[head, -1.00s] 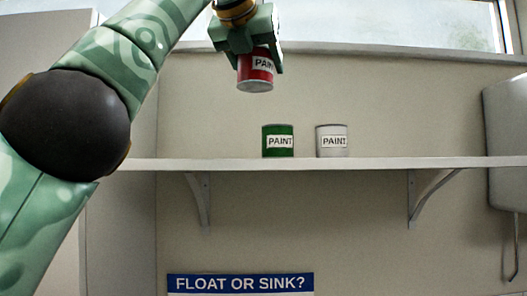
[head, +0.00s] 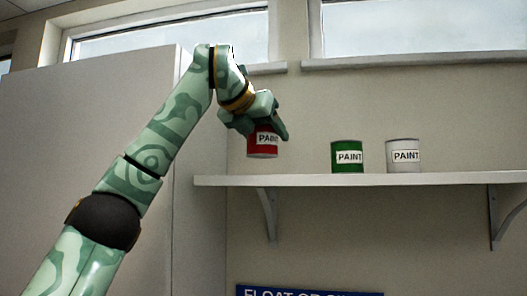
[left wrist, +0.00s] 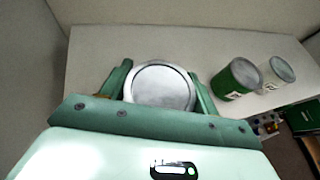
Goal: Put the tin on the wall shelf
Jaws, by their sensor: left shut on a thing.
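A red tin (head: 263,146) with a white PAINT label hangs upright in my left gripper (head: 262,128) in the head view. Its bottom appears a little above the left part of the white wall shelf (head: 300,181). In the left wrist view the tin's round grey lid (left wrist: 160,87) sits between the two green fingers of my left gripper (left wrist: 160,92), which is shut on it. The pale shelf (left wrist: 100,45) spreads out beneath the tin there. My right gripper is in neither view.
A green paint tin (head: 347,157) and a white paint tin (head: 403,156) stand on the shelf to the right of the red tin. The shelf is bare between the red and green tins. A blue sign (head: 310,292) is below.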

